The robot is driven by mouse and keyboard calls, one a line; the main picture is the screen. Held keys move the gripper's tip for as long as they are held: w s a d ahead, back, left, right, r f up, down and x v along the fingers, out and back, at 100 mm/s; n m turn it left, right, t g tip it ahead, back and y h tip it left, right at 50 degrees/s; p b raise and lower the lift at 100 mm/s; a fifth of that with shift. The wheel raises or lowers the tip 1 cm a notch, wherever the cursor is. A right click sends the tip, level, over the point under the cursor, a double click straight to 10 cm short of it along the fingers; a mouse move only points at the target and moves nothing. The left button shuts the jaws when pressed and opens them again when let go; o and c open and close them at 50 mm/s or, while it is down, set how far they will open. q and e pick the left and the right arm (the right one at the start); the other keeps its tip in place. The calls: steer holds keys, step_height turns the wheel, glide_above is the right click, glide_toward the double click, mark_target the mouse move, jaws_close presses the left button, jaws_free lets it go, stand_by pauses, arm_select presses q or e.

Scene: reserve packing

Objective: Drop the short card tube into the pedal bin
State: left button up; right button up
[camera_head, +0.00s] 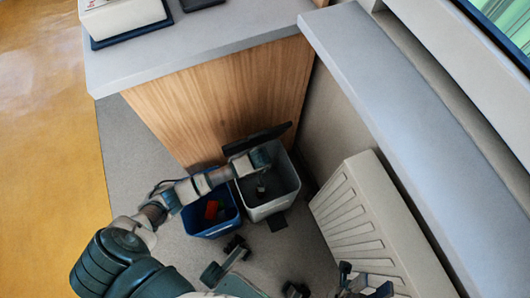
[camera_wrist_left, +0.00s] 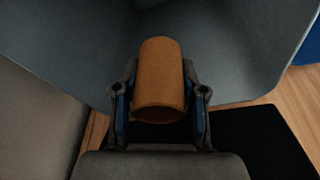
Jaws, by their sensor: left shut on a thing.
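The short card tube (camera_wrist_left: 158,75) is a plain orange-brown cylinder. My left gripper (camera_wrist_left: 159,105) is shut on it, one finger on each side. In the head view I cannot make out the tube. The pedal bin (camera_head: 268,208) is grey, with its black lid (camera_head: 257,138) standing open against the wooden panel. My left gripper (camera_head: 261,188) is at the bin's mouth, and the bin's grey inner wall (camera_wrist_left: 225,50) is behind the tube in the wrist view. My right gripper (camera_head: 365,282) is low in the head view, with its fingers apart and nothing seen between them.
A blue bin (camera_head: 229,222) holding red and green things stands left of the pedal bin. A wooden counter (camera_head: 225,100) with a grey top rises behind both. A white radiator (camera_head: 350,205) stands to the right, under a grey sill (camera_head: 400,110).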

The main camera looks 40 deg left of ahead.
arm_select(q)
steer(key=shift+d+r, duration=0.15)
steer(key=shift+d, duration=0.2)
steer(key=o, duration=1)
steer(key=shift+d+r, duration=0.1)
steer(key=shift+d, duration=0.15)
steer(key=shift+a, duration=0.35)
steer(key=shift+a+r, duration=0.1)
steer(key=shift+r, duration=0.15)
steer(key=v, duration=1.1)
steer(key=shift+s, duration=0.1)
steer(key=shift+d, duration=0.35)
